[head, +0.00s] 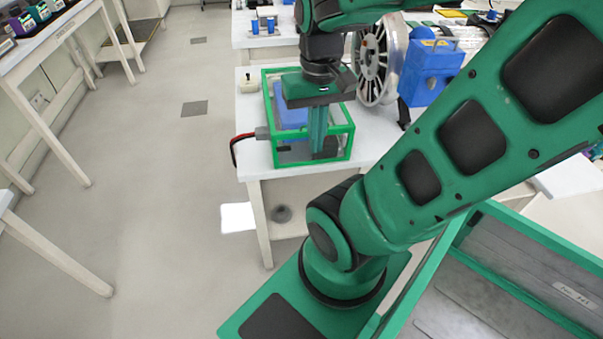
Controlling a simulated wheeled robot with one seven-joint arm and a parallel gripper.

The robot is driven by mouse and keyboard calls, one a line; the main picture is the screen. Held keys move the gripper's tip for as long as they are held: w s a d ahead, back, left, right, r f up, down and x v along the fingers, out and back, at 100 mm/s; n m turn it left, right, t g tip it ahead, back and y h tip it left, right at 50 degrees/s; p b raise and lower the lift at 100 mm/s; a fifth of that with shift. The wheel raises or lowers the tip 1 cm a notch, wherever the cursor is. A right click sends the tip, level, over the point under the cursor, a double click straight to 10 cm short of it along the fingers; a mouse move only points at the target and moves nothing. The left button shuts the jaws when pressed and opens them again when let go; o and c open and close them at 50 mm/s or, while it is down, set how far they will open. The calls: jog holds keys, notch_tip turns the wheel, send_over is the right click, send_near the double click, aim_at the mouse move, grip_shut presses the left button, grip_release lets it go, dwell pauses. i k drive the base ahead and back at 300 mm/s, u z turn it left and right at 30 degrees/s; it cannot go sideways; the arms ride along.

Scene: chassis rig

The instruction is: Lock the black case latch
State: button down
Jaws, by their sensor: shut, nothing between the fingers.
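A green-framed, clear-sided case (343,128) stands at the near end of a white table, with a blue block (290,108) inside it. My gripper (325,150) points straight down over the right part of this case, fingers shut with nothing held. The fingertips overlap the case's front side in the picture; whether they touch it, or are inside or in front of it, I cannot tell. No black latch shows clearly; my gripper and wrist hide part of the case.
A silver spoked wheel (375,68) and a blue box (430,75) stand behind on the right. A small cream object (248,84) lies at the table's left edge. The floor to the left is mostly open.

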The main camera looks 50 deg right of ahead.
aim_at(285, 148)
jog(key=u, duration=0.05)
jog(key=k, duration=2.05)
jog(key=z, duration=0.65)
jog(key=i, duration=1.5)
